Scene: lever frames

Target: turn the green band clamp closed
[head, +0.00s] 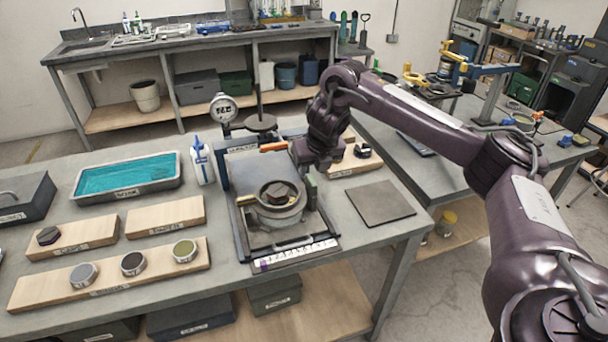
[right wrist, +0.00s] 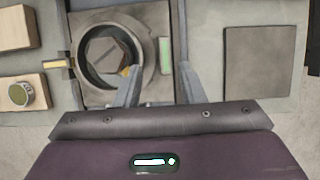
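The round grey clamp body (head: 276,212) sits on a dark framed fixture on the bench, with a dark hexagonal piece inside its ring. A short green tab (head: 311,190) stands at its right side, and I take it for the green band clamp's lever. In the right wrist view the green tab (right wrist: 165,52) is upright beside the ring (right wrist: 110,55). My right gripper (right wrist: 160,70) is open, its two fingers apart on either side of the tab's line; contact cannot be told. In the head view the right gripper (head: 309,172) is partly hidden by its wrist. My left gripper is not in view.
A brass-coloured handle (right wrist: 57,63) sticks out left of the ring. A blue tray (head: 127,178) and wooden boards lie left. A flat dark plate (head: 380,203) lies right.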

